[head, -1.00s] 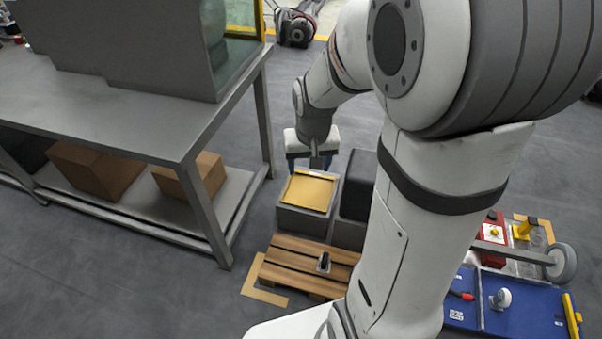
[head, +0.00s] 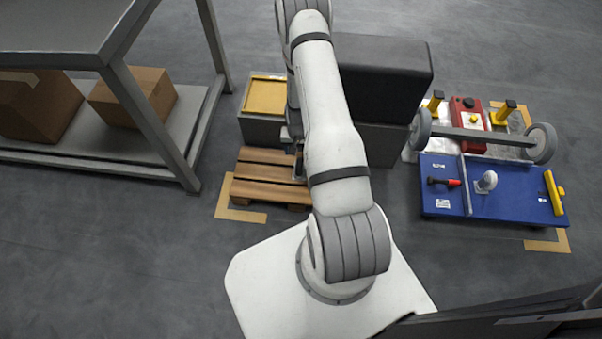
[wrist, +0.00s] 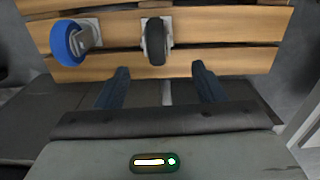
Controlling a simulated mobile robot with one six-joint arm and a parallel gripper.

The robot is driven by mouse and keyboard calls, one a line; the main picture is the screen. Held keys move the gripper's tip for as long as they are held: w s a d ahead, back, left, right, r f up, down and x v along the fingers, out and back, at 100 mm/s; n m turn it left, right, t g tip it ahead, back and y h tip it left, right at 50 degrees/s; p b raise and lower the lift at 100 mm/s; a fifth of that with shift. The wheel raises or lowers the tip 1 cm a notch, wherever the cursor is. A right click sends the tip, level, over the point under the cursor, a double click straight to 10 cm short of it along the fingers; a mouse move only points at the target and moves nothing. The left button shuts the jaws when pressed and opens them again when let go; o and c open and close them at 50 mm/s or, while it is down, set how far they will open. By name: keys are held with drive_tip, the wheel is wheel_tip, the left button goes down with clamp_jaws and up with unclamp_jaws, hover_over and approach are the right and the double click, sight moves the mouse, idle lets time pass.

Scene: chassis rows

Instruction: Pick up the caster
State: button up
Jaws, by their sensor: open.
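In the wrist view, two casters are on the wooden pallet (wrist: 220,25). One has a black wheel (wrist: 156,42) and sits near the middle; the other has a blue wheel (wrist: 68,43) and sits to its left. Each has a pale metal plate. My gripper (wrist: 160,70) is open and empty, its two dark blue fingers pointing toward the pallet. The black caster is beyond the fingertips, roughly in line with the gap. In the head view my arm hides most of the gripper and part of the pallet (head: 262,182). A pale caster (head: 487,181) stands on the blue panel.
A yellow-topped grey box (head: 265,97) and a tall black block (head: 383,82) stand behind the pallet. A metal workbench (head: 180,135) with cartons is at left. The blue panel (head: 500,205), wheeled axle (head: 480,134) and red box (head: 468,112) are at right.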

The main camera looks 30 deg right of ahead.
sight(300, 168)
drive_tip(key=f, duration=0.3)
drive_tip(key=f+b, duration=0.1)
drive_tip(key=f, duration=0.1)
drive_tip(key=shift+s+d+f, duration=0.1)
drive_tip(key=shift+s, duration=0.3)
wheel_tip(300, 168, down, 5)
drive_tip(key=shift+f+b, duration=0.2)
drive_tip(key=shift+b, duration=1)
drive_tip(key=shift+r, duration=0.1)
drive_tip(key=c, duration=1.3)
